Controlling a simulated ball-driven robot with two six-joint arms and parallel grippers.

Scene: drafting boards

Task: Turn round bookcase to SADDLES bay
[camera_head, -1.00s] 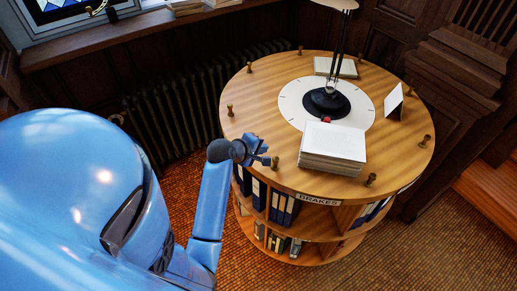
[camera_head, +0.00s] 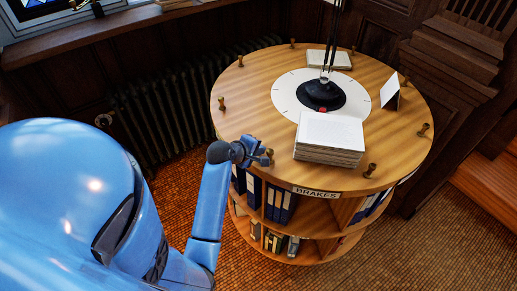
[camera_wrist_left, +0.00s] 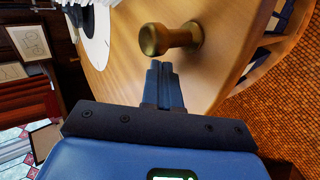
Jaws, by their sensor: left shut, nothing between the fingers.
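The round wooden bookcase (camera_head: 247,107) stands ahead of me, with several small brass knobs around the rim of its top. A sign reading BRAKES (camera_head: 316,192) is on the front edge, above shelves of blue and other binders. I see no SADDLES sign. My left gripper (camera_head: 265,158) is shut and empty at the near-left rim, close to a knob (camera_head: 268,152). In the left wrist view the shut fingers (camera_wrist_left: 160,67) point at this brass knob (camera_wrist_left: 170,38), not clasping it; I cannot tell if they touch. My right gripper is not in view.
On top are a black lamp (camera_head: 321,97) on a pale round disc (camera_head: 285,92), a paper stack (camera_head: 330,136) and a folded card (camera_head: 390,91). A radiator (camera_head: 165,120) lies behind to the left, dark panelling and a stair at the right. Tiled floor is open in front.

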